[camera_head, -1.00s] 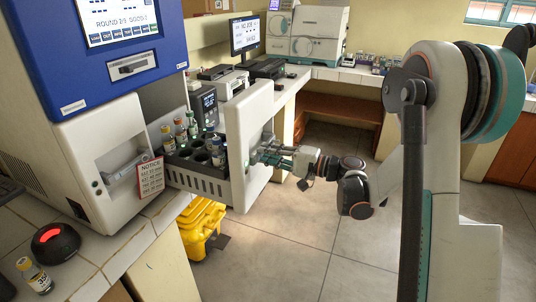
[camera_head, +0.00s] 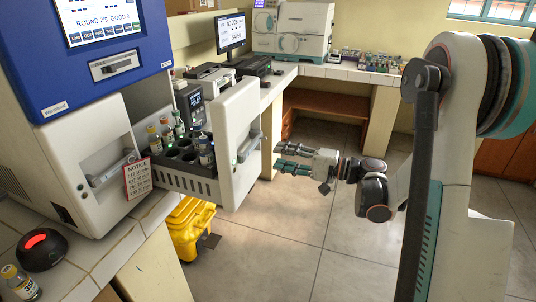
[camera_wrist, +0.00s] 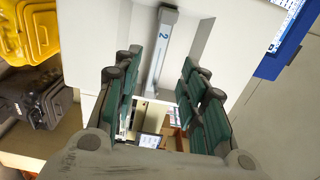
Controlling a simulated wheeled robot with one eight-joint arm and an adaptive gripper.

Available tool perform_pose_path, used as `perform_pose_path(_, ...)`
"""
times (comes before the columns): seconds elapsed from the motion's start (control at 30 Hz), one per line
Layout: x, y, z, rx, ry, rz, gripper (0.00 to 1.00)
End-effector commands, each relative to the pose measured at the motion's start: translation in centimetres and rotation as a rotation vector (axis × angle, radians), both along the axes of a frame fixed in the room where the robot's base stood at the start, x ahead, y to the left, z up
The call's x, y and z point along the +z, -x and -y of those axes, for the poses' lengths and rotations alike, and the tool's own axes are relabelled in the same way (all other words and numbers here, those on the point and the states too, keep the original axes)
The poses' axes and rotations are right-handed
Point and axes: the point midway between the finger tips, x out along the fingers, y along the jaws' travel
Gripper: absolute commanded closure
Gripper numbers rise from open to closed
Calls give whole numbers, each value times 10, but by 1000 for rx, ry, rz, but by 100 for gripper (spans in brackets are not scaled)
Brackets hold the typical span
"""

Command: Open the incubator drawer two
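The drawer (camera_head: 182,188) stands pulled out from the white and blue incubator (camera_head: 62,130), with its tall white front panel (camera_head: 228,130) facing right. Several capped vials stand in its dark rack (camera_head: 187,157). The grey handle (camera_head: 249,146) is on the panel's outer face. In the wrist view the handle (camera_wrist: 165,42) carries a blue "2". My gripper (camera_head: 280,158) is to the right of the handle, apart from it. In the wrist view my gripper (camera_wrist: 160,65) has its two teal-padded fingers spread, with nothing held between them.
Another drawer front with a red-lettered notice (camera_head: 137,178) is shut at left. A yellow bin (camera_head: 188,228) stands on the floor below the open drawer. A red-lit device (camera_head: 40,249) and a vial (camera_head: 18,281) are on the near counter. The floor (camera_head: 285,235) right of the drawer is clear.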

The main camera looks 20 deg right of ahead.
Motion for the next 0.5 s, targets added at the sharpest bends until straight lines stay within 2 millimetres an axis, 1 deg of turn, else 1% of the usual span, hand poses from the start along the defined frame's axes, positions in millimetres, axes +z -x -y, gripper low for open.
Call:
perform_pose_path(0.03, 0, 5, 7, -2, 0, 0, 62)
perform_pose_path(0.1, 0, 10, 15, -3, 0, 0, 62)
perform_pose_path(0.2, 0, 16, 21, 0, 0, 0, 62)
perform_pose_path(0.3, 0, 19, 24, 0, 0, 0, 62)
perform_pose_path(0.5, 0, 19, 24, 1, 0, 0, 62)
